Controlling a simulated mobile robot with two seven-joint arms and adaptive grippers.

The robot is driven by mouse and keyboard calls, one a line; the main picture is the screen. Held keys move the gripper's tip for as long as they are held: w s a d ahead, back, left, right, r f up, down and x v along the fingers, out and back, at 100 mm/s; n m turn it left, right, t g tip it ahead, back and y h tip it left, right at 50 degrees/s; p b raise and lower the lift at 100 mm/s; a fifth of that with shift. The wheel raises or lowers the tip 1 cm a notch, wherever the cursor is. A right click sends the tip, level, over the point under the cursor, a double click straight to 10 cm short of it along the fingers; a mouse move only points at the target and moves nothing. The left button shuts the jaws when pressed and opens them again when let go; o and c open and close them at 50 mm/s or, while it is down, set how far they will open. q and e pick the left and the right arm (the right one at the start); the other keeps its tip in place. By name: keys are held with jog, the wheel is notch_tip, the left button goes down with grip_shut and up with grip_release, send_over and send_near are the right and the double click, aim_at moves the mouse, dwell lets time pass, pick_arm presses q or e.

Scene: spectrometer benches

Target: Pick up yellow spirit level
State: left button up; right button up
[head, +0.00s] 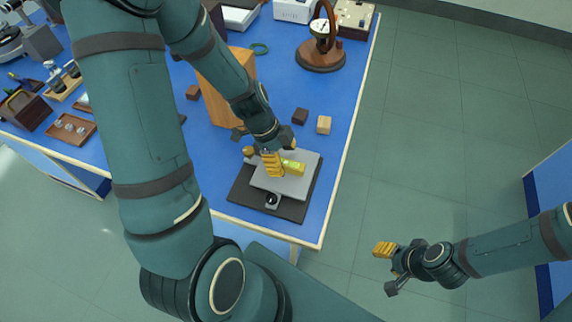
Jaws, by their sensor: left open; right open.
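The yellow spirit level (293,167) lies on a grey plate (301,184) on a dark base (241,191), near the front right part of the blue bench. My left gripper (273,163) is over the plate at the level's left end, with its yellow finger pads close beside it. It is open. Whether a finger touches the level cannot be told, and the level's left end is partly hidden by the gripper. My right gripper (386,268) is open and empty, over the floor to the right of the bench.
A wooden block (227,88) stands behind my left forearm. A dark cube (300,116) and a light wooden cube (323,124) sit beyond the plate. A dial gauge on a round brown stand (321,57) is further back. The floor on the right is clear.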

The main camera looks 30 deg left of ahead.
pick_arm(q)
jog(key=shift+x, duration=1.15)
jog(key=shift+f+b, duration=0.25)
jog(key=shift+b, duration=0.5)
grip_shut()
